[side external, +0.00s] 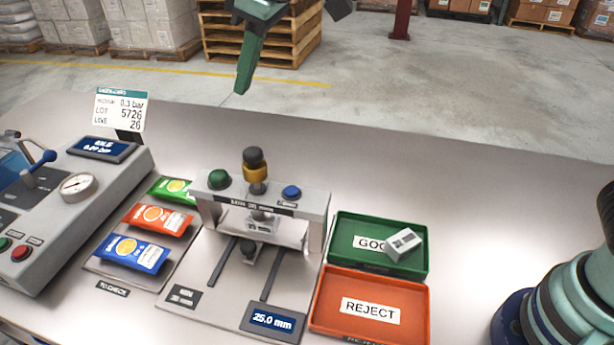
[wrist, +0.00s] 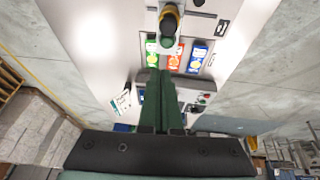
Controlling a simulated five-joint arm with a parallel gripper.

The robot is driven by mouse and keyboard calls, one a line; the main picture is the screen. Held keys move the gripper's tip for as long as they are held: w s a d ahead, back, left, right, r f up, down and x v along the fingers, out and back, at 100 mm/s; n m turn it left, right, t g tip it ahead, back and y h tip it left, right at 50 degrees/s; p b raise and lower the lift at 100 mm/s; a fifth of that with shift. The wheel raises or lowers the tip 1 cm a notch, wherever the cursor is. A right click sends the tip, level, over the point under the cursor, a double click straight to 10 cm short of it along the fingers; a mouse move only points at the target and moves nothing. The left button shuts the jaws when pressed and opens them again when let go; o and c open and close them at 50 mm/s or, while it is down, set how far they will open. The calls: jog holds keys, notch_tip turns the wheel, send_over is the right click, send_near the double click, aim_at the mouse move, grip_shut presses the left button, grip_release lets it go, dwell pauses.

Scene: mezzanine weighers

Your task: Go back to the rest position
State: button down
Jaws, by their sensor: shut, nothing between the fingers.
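My gripper (side external: 242,88) is high above the far side of the table, fingers together and pointing down, with nothing held. In the wrist view my gripper (wrist: 159,76) shows as two green fingers side by side. It is well apart from everything on the table. The packets lie in a row on the check pad: green (side external: 172,190), orange (side external: 157,219) and blue (side external: 131,252). The gauge stand (side external: 312,209) with a yellow and black knob (side external: 256,172) stands right of them.
The green GOOD tray (side external: 343,253) has a small grey-white block (side external: 404,244) at its right side. The orange REJECT tray (side external: 328,318) looks empty. A grey machine with a dial (side external: 78,186) and a lot sign (side external: 121,110) stand left. The table's back strip is clear.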

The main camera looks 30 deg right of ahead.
jog(key=shift+r, duration=0.15)
jog(key=s+d+m+t, duration=0.1)
jog(key=s+d+m, duration=0.1)
jog(key=d, duration=0.6)
jog(key=s+d+m, duration=0.2)
jog(key=s+d, duration=0.1)
jog(key=d, duration=0.4)
jog(key=s+d+f+m+t+h, duration=0.1)
jog(key=s+d+f+m+h, duration=0.1)
jog(key=s+d+f+m, duration=0.2)
jog(key=s+d+f, duration=0.3)
jog(key=s+d, duration=0.4)
jog(key=d, duration=0.2)
jog(key=shift+d+m, duration=0.15)
jog(key=shift+m, duration=0.25)
dwell(2.7)
